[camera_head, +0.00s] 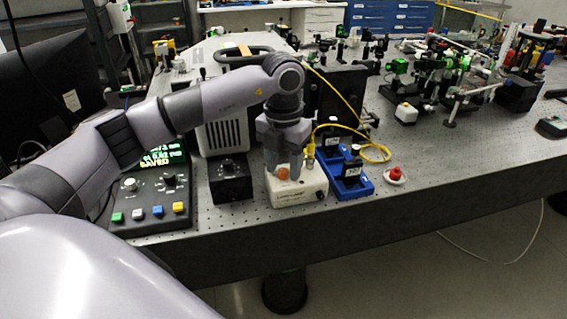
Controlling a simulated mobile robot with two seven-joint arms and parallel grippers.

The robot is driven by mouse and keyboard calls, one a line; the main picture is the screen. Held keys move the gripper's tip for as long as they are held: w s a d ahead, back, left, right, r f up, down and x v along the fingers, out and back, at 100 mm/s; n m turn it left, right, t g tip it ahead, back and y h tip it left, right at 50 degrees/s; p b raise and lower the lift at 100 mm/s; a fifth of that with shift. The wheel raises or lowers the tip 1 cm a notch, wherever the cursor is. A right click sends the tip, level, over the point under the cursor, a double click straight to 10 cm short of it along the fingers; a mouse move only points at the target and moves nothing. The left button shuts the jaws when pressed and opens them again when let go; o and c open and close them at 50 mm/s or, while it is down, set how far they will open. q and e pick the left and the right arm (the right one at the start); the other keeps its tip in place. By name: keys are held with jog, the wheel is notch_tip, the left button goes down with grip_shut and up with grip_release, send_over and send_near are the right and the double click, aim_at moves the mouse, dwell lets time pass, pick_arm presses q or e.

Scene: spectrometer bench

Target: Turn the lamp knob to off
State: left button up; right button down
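A small white box (300,192) with dark lettering on its front stands near the bench's front edge. An orange-red round part (282,174) shows on it, and I cannot tell whether this is the lamp knob. My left gripper (283,168) points down at the top of this box, with its fingertips right by the orange-red part. The fingers hide much of the box's top, and I cannot tell whether they touch or grip anything. A black box (231,186) with a dark knob on its face stands just left of it. My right gripper is not in view.
A control panel (150,197) with a green-lit screen and coloured buttons stands at left. Blue-based holders (352,187) with a yellow cable (377,152) and a red button (395,174) stand right of the white box. The bench front at right is clear.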

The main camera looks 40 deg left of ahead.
aim_at(284, 170)
pick_arm(q)
jog(key=shift+r+b, duration=0.45)
jog(key=shift+r, duration=3.15)
